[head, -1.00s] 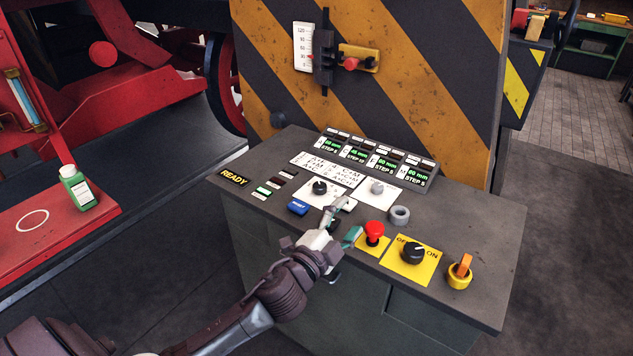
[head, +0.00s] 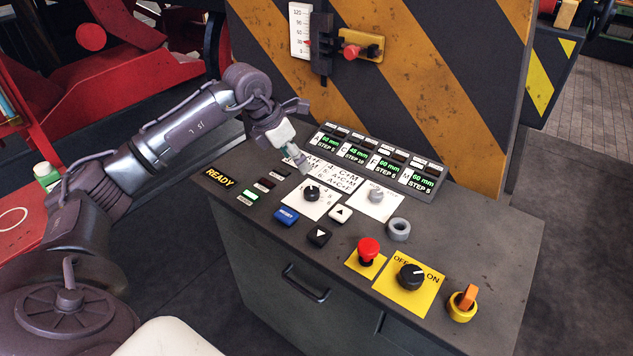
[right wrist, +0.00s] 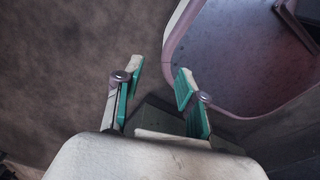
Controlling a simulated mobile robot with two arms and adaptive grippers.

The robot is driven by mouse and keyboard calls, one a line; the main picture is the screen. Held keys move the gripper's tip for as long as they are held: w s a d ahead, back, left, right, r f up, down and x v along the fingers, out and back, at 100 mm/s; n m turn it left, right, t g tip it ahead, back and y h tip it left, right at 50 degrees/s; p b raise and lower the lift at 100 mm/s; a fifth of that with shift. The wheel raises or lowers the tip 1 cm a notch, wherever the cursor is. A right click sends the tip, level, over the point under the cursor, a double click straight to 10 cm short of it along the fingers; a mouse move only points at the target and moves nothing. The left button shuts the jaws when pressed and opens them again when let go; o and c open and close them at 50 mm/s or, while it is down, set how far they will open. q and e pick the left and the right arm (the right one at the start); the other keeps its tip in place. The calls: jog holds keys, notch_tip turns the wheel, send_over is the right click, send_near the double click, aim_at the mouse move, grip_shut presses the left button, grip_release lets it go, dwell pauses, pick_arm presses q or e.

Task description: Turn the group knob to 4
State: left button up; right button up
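A black knob (head: 311,192) with a white pointer mark sits on a white plate with small markings at the middle of the sloped console. A grey knob (head: 376,195) sits on a second white plate to its right. I cannot read the plates well enough to tell which is the group knob; the black one's pointer is toward the top of its plate. My left gripper (head: 299,158) hangs above and behind the black knob, apart from it, fingertips pointing down; its finger gap is not clear. My right gripper (right wrist: 160,73) is open and empty in the right wrist view.
Near the knobs are a blue button (head: 286,215), a white up-arrow button (head: 340,214), a black down-arrow button (head: 319,236) and a grey ring (head: 398,230). A red mushroom button (head: 369,248), an OFF/ON switch (head: 411,277) and an orange key switch (head: 465,300) stand further right. Displays (head: 378,163) line the back.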

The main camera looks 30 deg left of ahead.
aim_at(311, 190)
pick_arm(q)
jog(key=p+x, duration=0.1)
jog(key=x, duration=0.3)
jog(key=a+p+x, duration=0.1)
jog(key=x, duration=0.3)
jog(key=p+x, duration=0.1)
jog(key=x, duration=0.3)
jog(key=shift+s+a+f, duration=0.15)
jog(key=shift+f, duration=0.1)
jog(key=shift+w+f, duration=0.2)
jog(key=shift+f, duration=0.3)
jog(key=c, duration=1.1)
jog(key=shift+c, duration=0.2)
